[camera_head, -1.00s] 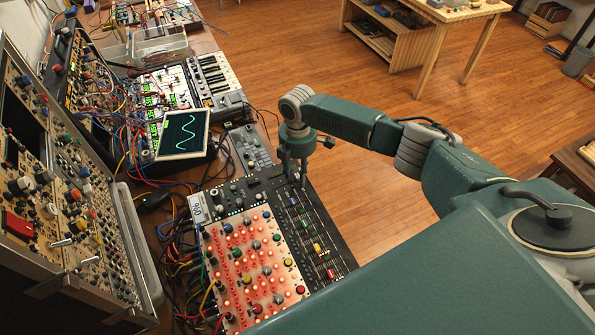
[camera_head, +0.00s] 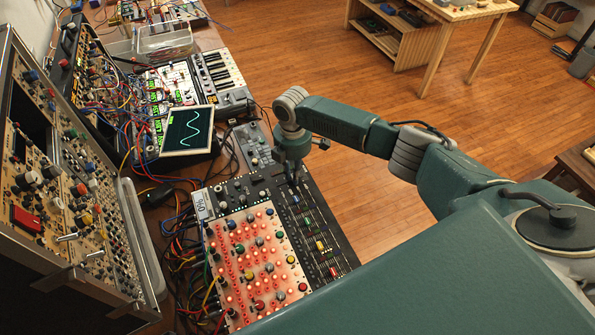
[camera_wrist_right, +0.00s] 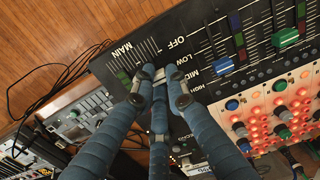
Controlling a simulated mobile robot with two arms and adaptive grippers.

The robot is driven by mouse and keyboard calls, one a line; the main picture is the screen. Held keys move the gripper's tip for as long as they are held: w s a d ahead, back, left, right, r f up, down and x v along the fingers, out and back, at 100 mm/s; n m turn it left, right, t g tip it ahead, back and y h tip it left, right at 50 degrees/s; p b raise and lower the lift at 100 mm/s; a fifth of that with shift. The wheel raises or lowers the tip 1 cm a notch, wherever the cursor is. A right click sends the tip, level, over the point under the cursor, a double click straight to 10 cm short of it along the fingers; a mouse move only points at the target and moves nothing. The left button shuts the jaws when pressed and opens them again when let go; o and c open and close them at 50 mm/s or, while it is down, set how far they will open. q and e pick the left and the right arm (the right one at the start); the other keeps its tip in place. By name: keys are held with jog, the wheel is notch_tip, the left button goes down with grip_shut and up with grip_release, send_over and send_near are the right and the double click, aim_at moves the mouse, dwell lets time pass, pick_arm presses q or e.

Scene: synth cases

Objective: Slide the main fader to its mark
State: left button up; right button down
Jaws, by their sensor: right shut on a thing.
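The mixer (camera_head: 330,245) lies on the bench, with a black fader strip along its right side. My right gripper (camera_head: 295,183) points down at the far end of that strip. In the right wrist view my right gripper (camera_wrist_right: 152,76) is shut at the panel (camera_wrist_right: 203,25) beside the printed word MAIN, with tick marks just above the fingertips. It is shut on the main fader's cap, which the fingertips hide. A small green patch (camera_wrist_right: 123,77) shows left of the fingers; I cannot tell if it is the mark. My left gripper is not in view.
Lit knobs (camera_head: 255,260) cover the mixer's left side. A small grey device (camera_head: 253,146), cables (camera_head: 180,235) and a screen with a wave (camera_head: 187,130) are close by. Open wooden floor (camera_head: 370,220) lies to the right.

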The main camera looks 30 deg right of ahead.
jog(key=c, duration=1.7)
grip_release()
jog(key=shift+w+d+r, duration=0.1)
jog(key=shift+w+r, duration=0.1)
jog(key=shift+w, duration=0.05)
jog(key=shift+o, duration=0.3)
jog(key=shift+s+f, duration=0.1)
notch_tip(320, 180, up, 12)
